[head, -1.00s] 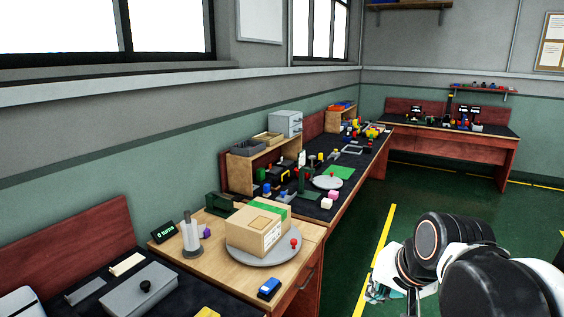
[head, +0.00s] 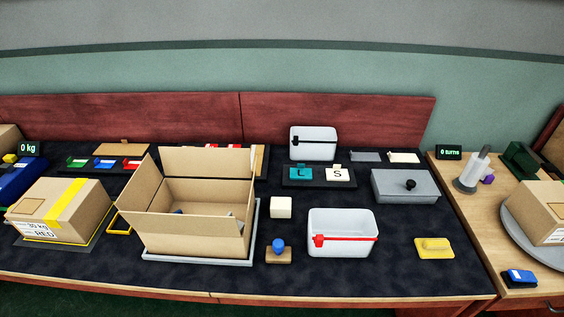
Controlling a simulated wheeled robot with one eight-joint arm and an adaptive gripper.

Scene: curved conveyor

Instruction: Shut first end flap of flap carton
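The flap carton (head: 192,227) is an open brown cardboard box in the head view, left of centre on the dark bench mat. It rests on a light grey plate (head: 200,258). A flap stands up on its left side (head: 135,201), another along the far side (head: 200,161), and one on the right (head: 251,178). Small things lie inside, mostly hidden by the near wall. I cannot tell which flap is the first end flap. My gripper is not in view.
Right of the carton are a cream cube (head: 281,207), a blue-knobbed stamp (head: 278,250) and a white bin with a red band (head: 342,233). A taped carton (head: 60,210) stands left. A grey lidded box (head: 404,186) and yellow block (head: 434,247) are right. Dark mat between them is clear.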

